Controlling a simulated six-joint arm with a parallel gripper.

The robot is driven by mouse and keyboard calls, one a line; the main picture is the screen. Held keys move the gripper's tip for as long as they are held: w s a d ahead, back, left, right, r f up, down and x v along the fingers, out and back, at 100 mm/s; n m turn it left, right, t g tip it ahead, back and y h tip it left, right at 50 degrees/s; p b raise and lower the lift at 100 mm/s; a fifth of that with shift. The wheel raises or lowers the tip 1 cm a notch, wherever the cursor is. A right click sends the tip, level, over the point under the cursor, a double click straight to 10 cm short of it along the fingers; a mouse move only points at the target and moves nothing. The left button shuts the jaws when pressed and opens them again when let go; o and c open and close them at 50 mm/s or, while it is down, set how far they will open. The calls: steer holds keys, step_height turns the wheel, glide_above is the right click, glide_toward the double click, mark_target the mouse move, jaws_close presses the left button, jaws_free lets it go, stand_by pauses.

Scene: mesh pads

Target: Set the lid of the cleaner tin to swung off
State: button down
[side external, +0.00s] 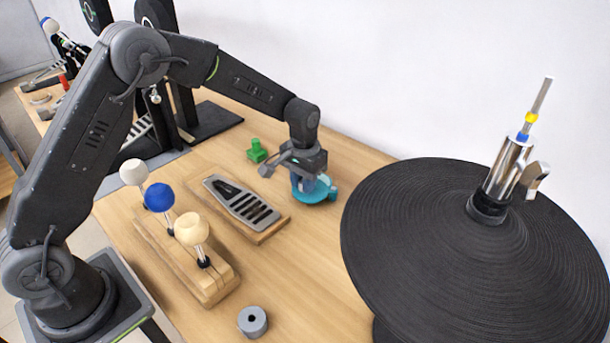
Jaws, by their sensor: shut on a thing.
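The cleaner tin (316,196) is a low, round teal thing on the wooden table, between the slotted metal plate and the big black disc. A small teal tab shows at its right side. My gripper (306,184) points down over the tin and is shut on its lid. The fingers and wrist cover much of the top and left of the tin, so I cannot tell the lid's exact position against the body.
A slotted metal plate on a wooden board (272,232) lies left of the tin, a small green thing (257,151) behind it. A wooden rack (212,285) holds ball-headed mallets. A grey ring (252,321) lies in front. The black disc (430,255) with its metal post fills the right.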

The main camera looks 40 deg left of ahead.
steer(key=d+n, duration=0.1)
steer(key=n, duration=0.1)
steer(key=s+d+n, duration=0.1)
steer(key=shift+s+n, duration=0.2)
steer(key=shift+n, duration=0.2)
steer(key=d+n, duration=0.2)
steer(key=n, duration=0.1)
steer(key=shift+s+n, duration=0.3)
steer(key=shift+s, duration=0.1)
steer(key=d+n, duration=0.1)
steer(key=n, duration=0.1)
steer(key=d+n, duration=0.1)
steer(key=n, duration=0.1)
steer(key=shift+d, duration=0.4)
steer(key=shift+w+d+n, duration=0.25)
steer(key=shift+d+n, duration=0.25)
steer(key=shift+n, duration=0.55)
steer(key=shift+w+d+n, duration=0.2)
steer(key=shift+d+n, duration=0.3)
steer(key=shift+n, duration=0.55)
steer(key=shift+r, duration=0.1)
steer(key=c, duration=0.9)
jaws_free()
steer(key=shift+c, duration=0.2)
